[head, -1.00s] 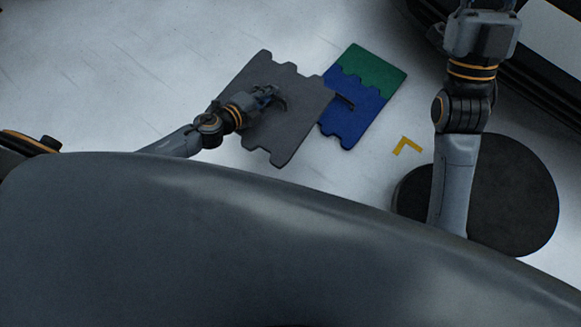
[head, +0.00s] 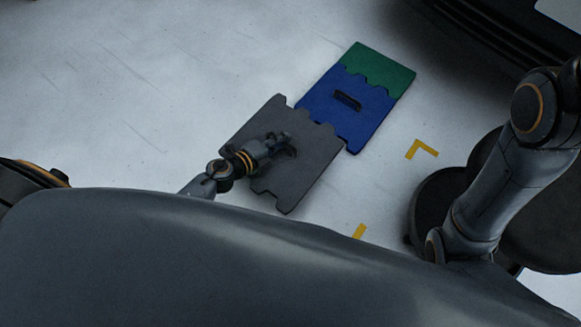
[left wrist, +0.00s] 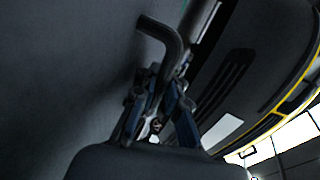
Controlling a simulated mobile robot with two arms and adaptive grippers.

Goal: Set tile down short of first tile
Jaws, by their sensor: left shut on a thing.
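My left gripper (head: 284,148) is shut on the handle of a grey tile (head: 308,172) with notched edges. In the left wrist view the jaws (left wrist: 158,112) close around the bent dark handle (left wrist: 164,38), with the tile's dark face (left wrist: 60,70) at left. A blue tile (head: 346,123) with a dark handle lies flat beyond it, joined to a green piece (head: 385,65) at its far side. The grey tile's far edge lines up close against the blue tile's near edge; I cannot tell whether they interlock or whether the grey tile rests on the floor. My right gripper is out of view.
Yellow corner marks (head: 423,149) and (head: 359,231) lie on the pale floor right of the tiles. A long dark body (head: 480,40) fills the top right. A dark round thing (head: 437,197) is partly behind my right arm. Floor left of the tiles is clear.

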